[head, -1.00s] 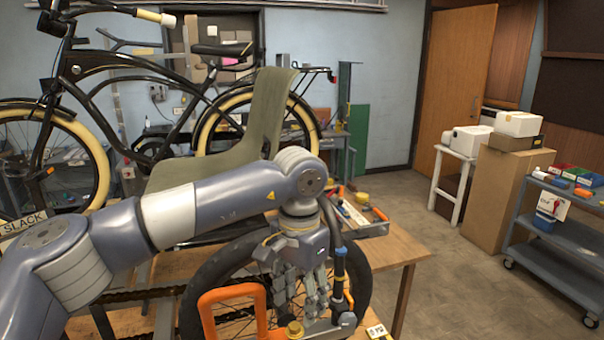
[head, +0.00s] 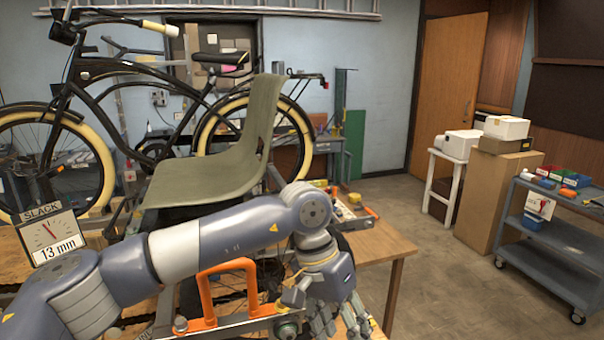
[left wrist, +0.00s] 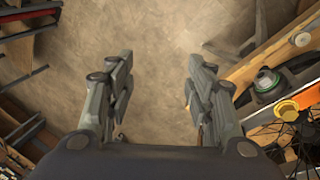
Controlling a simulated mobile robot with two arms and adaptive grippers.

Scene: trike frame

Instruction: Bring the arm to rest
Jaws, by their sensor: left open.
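My left arm comes in from the left of the head view and reaches across the front of the trike frame. My left gripper (head: 328,318) hangs low at the bottom, right of the orange handle (head: 228,290), with its tips near the frame's lower edge. In the left wrist view the left gripper (left wrist: 160,105) is open with nothing between its fingers and bare floor (left wrist: 165,45) beyond. The wheel of the trike is mostly hidden behind my arm. My right gripper is not in view.
A green seat (head: 215,165) stands behind my arm. A slack gauge (head: 50,238) reading 13 mm stands at left. The wooden table's (head: 385,250) right end is near my gripper. A blue cart (head: 560,245) stands far right, with open floor between.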

